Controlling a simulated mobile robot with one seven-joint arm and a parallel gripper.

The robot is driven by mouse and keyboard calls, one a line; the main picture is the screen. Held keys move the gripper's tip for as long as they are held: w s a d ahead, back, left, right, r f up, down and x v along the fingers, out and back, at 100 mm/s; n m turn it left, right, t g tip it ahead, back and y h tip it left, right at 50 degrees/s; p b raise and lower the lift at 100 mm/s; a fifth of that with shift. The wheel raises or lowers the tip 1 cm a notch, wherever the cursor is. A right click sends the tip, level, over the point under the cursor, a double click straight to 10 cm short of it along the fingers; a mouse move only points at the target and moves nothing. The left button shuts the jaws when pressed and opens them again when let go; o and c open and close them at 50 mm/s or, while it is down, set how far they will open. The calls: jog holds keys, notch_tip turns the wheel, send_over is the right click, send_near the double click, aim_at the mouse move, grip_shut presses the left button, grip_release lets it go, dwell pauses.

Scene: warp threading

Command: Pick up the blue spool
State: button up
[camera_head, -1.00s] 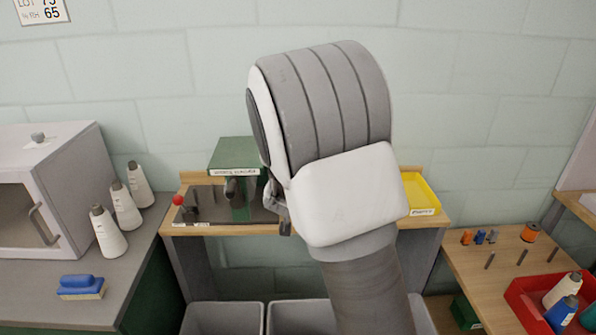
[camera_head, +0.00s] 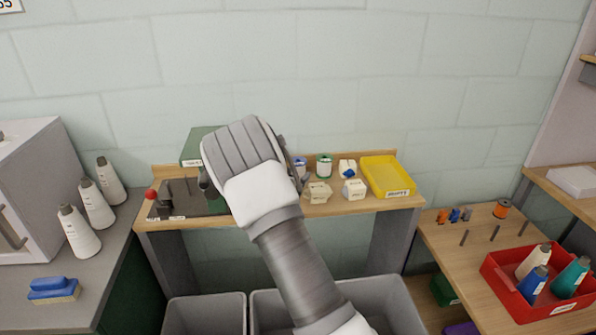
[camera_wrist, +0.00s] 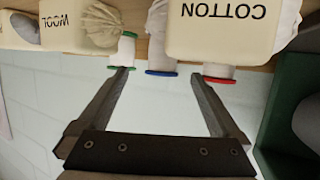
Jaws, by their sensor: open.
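A white spool with a blue rim (camera_head: 299,163) stands on the middle bench, just right of my gripper in the head view. In the wrist view its blue rim (camera_wrist: 160,73) sits between my two fingertips, with the fingers apart from it. My gripper (camera_wrist: 160,77) is open and empty; in the head view it (camera_head: 293,167) is partly hidden by my wrist. A green-rimmed spool (camera_head: 323,165) stands to the right, showing close to one fingertip in the wrist view (camera_wrist: 123,52). A red-rimmed spool (camera_wrist: 219,74) is near the other fingertip.
A bag marked COTTON (camera_wrist: 222,28) and one marked WOOL (camera_wrist: 62,24) crowd the spools. A yellow tray (camera_head: 387,177) is to the right. A green box (camera_wrist: 285,105) stands at the wrist view's right edge. Grey bins (camera_head: 205,312) are below.

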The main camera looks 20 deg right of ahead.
aim_at(296, 170)
jog(key=shift+a+x, duration=0.2)
jog(key=shift+x, duration=3.15)
jog(key=shift+w, duration=0.15)
jog(key=c, duration=1.4)
